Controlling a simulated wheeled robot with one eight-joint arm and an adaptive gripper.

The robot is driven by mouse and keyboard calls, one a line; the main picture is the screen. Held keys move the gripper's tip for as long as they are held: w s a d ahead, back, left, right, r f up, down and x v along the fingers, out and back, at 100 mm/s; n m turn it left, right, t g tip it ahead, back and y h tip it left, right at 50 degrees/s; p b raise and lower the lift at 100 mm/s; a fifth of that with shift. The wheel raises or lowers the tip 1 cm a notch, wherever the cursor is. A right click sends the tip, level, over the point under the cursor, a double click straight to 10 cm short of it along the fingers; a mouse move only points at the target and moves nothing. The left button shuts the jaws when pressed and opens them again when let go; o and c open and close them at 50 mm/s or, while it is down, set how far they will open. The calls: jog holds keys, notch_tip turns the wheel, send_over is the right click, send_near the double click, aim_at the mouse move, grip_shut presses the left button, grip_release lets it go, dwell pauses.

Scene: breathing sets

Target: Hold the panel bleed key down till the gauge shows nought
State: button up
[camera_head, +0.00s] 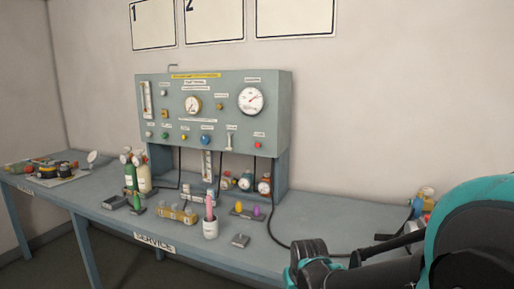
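The grey-green panel (214,110) stands at the back of the bench, under the wall boards. It carries a large round gauge (251,100) at upper right and a smaller round gauge (193,105) left of its middle. Both needles are too small to read surely. Along its lower front are small green, yellow and red keys, a blue knob (206,140) and a pale lever (229,142). The red key (258,145) is at the right end. The labels are unreadable, so I cannot tell which is the bleed key.
A dark hose (290,247) runs along the right. A tray (68,177) lies far left.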

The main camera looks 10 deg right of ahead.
grip_shut()
dwell(0.4)
dwell(0.6)
